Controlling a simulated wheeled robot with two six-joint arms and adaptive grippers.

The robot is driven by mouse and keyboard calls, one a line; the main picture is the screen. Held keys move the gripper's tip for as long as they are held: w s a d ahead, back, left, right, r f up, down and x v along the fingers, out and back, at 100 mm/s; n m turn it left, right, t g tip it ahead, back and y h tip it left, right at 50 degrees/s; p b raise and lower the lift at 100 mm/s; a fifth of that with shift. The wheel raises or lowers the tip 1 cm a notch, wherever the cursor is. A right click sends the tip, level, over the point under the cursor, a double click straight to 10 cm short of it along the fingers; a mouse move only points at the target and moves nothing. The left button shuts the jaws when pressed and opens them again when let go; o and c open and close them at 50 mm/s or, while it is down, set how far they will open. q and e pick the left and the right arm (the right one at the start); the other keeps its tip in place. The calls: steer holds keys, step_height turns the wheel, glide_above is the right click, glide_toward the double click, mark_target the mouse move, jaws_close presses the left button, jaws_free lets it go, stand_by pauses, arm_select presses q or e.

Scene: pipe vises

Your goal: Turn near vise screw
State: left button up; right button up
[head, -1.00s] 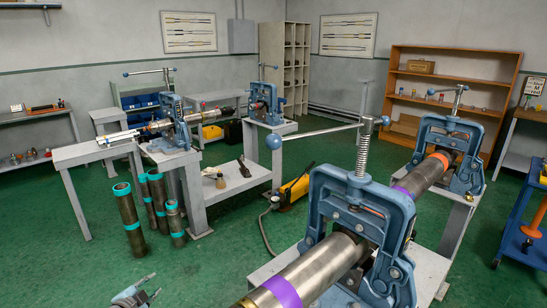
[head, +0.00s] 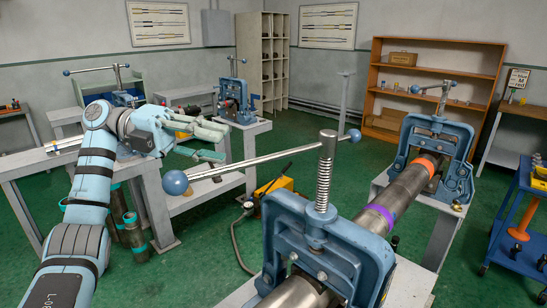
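The near vise (head: 325,248) is a blue frame clamped over a steel pipe at the lower middle of the head view. Its threaded screw (head: 324,185) stands upright on top. The handle bar (head: 250,159) passes through the screw's head, with its long side reaching left to a blue ball end (head: 175,182) and a short side at the right. My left gripper (head: 222,145) is open and empty, pointing right. In the picture it is above and right of that ball, with no visible contact with the bar. My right gripper is not in view.
The pipe (head: 402,190), with purple and orange bands, runs to a far blue vise (head: 440,150). A blue cart (head: 518,225) stands at the right. Behind my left arm are another bench and vises (head: 233,98).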

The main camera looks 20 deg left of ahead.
mark_target(266, 157)
arm_select(q)
steer(key=x, duration=1)
steer(key=shift+w+d+f, duration=0.1)
steer(key=shift+w+d, duration=0.1)
steer(key=shift+w, duration=0.2)
steer(key=shift+d, duration=0.3)
steer(key=shift+s, duration=0.25)
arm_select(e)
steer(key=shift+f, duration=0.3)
arm_select(q)
steer(key=shift+w, duration=0.1)
jaws_close()
